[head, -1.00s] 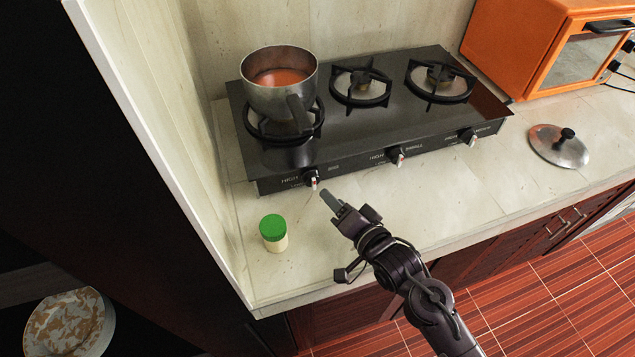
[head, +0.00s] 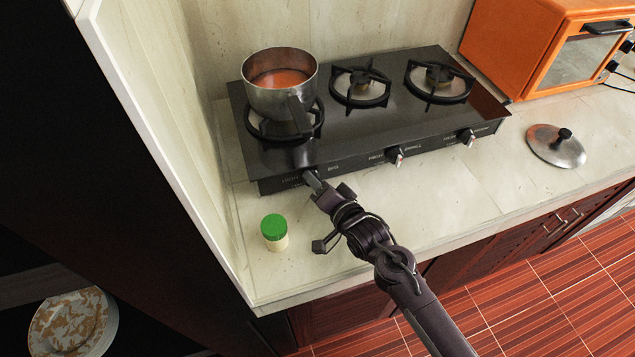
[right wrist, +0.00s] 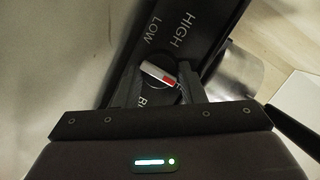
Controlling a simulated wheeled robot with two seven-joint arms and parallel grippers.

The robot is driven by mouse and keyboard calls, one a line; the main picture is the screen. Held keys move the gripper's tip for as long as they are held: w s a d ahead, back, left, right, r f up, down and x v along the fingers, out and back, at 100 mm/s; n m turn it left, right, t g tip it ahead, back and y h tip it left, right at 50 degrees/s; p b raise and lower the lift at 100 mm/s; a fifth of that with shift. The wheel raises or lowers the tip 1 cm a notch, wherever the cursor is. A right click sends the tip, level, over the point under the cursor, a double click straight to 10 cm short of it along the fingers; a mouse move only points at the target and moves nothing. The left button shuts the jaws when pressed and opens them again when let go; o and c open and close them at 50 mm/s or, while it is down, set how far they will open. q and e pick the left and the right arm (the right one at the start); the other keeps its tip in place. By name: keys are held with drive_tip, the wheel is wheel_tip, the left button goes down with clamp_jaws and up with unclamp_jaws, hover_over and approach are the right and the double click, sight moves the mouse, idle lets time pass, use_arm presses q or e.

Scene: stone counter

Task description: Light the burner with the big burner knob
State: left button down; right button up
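The stove (head: 400,120) is black with three burners and a row of front knobs. The big burner knob (right wrist: 158,74), silver with a red mark, shows in the right wrist view between the labels LOW, HIGH and BIG. My right gripper (head: 311,177) is at the stove's front left; its fingers (right wrist: 160,82) stand open on either side of the knob. I cannot tell whether they touch it. In the head view the gripper hides this knob. The left burner (head: 268,130) is under a metal pot (head: 262,98) of orange soup; no flame shows. My left gripper is not in view.
Two other knobs, the middle one (head: 395,156) and the right one (head: 467,137), are to the right. A green-capped jar (head: 274,232) stands left of my right wrist. A pot lid (head: 556,148) and an orange oven (head: 545,45) are at the right. The front counter is mostly clear.

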drive_tip(key=c, duration=0.5)
drive_tip(key=shift+o, duration=0.2)
drive_tip(key=shift+s+a+r+n+h+p, duration=0.1)
drive_tip(key=shift+n+h+p, duration=0.2)
drive_tip(key=shift+n+p, duration=0.3)
drive_tip(key=shift+a+r+n+h+p, duration=0.1)
drive_tip(key=shift+n+h+p, duration=0.2)
drive_tip(key=shift+n+p, duration=0.25)
drive_tip(key=n+h+p, duration=0.1)
drive_tip(key=n, duration=0.2)
drive_tip(key=shift+a+n+h+p, duration=0.1)
drive_tip(key=shift+n+h+p, duration=0.15)
drive_tip(key=shift+h+p, duration=0.15)
drive_tip(key=n+h, duration=0.1)
drive_tip(key=n+p, duration=0.1)
drive_tip(key=n, duration=0.1)
drive_tip(key=shift+s+a+f+t+h, duration=0.1)
drive_tip(key=shift+a+t+h, duration=0.1)
drive_tip(key=shift+t+h, duration=0.2)
drive_tip(key=n, duration=0.2)
drive_tip(key=n+t+h, duration=0.1)
drive_tip(key=n, duration=0.1)
drive_tip(key=shift+a+f+h, duration=0.1)
drive_tip(key=shift+f+h, duration=0.05)
drive_tip(key=shift+h, duration=0.15)
drive_tip(key=shift+n, duration=0.3)
